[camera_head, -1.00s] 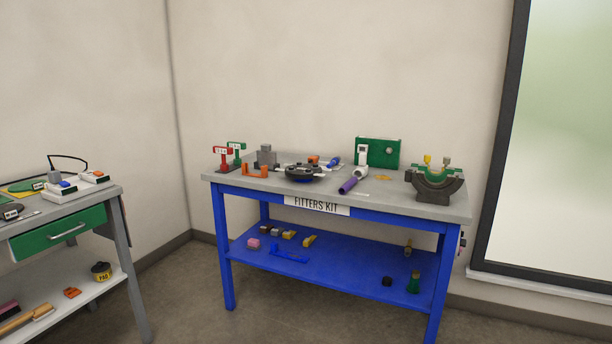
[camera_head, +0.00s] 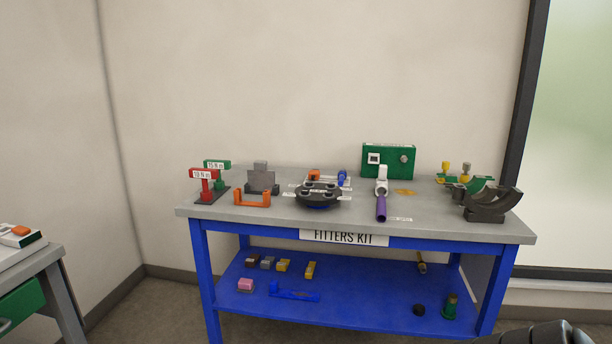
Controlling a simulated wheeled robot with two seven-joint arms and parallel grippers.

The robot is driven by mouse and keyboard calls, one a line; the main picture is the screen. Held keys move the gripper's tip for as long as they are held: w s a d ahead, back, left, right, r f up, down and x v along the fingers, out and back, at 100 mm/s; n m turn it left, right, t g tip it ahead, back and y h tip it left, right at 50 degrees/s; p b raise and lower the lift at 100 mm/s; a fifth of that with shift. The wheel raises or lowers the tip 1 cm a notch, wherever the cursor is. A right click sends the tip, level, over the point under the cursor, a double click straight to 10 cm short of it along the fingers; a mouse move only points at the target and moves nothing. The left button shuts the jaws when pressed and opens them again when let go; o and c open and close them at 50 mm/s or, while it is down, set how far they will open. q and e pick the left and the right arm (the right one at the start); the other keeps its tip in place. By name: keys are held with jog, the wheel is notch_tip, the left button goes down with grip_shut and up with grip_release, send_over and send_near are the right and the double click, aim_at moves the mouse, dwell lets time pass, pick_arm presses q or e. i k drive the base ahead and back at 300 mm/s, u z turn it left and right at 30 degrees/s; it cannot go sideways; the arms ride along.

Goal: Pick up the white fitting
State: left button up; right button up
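A white fitting (camera_head: 381,184) is on the grey top of the blue bench, right of centre. It appears to join the upper end of a purple pipe (camera_head: 381,208); whether it is fixed to the pipe I cannot tell. Neither gripper's fingers are in view. A dark rounded part at the bottom right edge looks like part of my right arm.
A black round device (camera_head: 318,197) and an orange bracket (camera_head: 252,200) stand left of the pipe. A green box (camera_head: 388,161) stands behind, and a dark curved cradle (camera_head: 490,207) to the right. The blue lower shelf (camera_head: 360,307) holds several small items.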

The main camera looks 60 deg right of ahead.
aim_at(381, 189)
jog(key=z, duration=0.35)
jog(key=i, duration=1.45)
jog(key=z, duration=0.95)
